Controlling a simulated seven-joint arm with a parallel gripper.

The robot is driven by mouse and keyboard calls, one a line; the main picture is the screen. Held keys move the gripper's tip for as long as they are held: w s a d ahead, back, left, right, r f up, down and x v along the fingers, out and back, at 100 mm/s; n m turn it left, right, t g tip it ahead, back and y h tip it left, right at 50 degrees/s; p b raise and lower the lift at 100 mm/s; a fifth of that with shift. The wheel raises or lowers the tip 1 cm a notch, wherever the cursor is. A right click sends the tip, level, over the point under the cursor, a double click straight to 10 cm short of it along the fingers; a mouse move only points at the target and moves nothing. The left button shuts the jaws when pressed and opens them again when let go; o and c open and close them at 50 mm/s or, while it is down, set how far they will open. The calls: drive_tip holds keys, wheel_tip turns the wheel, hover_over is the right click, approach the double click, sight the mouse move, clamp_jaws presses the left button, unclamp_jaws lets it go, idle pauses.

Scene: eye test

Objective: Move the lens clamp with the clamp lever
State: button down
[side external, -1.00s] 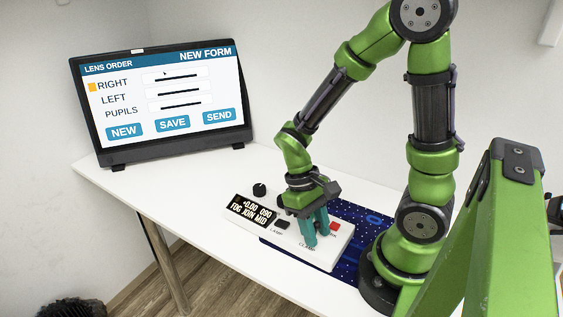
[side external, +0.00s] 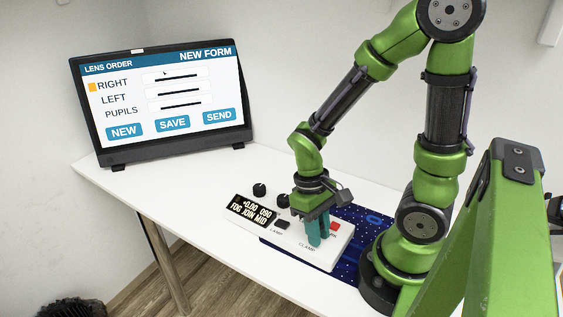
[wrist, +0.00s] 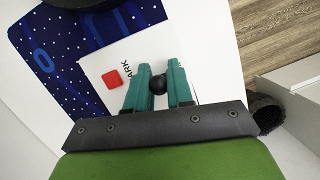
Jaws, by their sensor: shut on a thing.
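The clamp lever (wrist: 158,84) shows a round black knob between my teal fingers in the wrist view. My gripper (wrist: 160,78) is shut on it, one finger on each side. In the side view my gripper (side external: 317,240) points down at the right part of the white control box (side external: 290,245), by the CLAMP label. There the fingers hide the lever. I cannot make out a separate lens clamp in either view.
A red button (side external: 333,227) is close beside my fingers; it also shows in the wrist view (wrist: 112,78). The box has a black display (side external: 250,211) and a dark LAMP button (side external: 282,224). Black knobs (side external: 259,190) stand behind. A blue starry mat (side external: 376,222) lies near my base. A monitor (side external: 160,105) stands back left.

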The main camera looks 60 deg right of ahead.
drive_tip(key=c, duration=1.2)
unclamp_jaws()
drive_tip(key=v, duration=1.7)
drive_tip(key=shift+o, duration=0.3)
drive_tip(key=shift+f, duration=0.1)
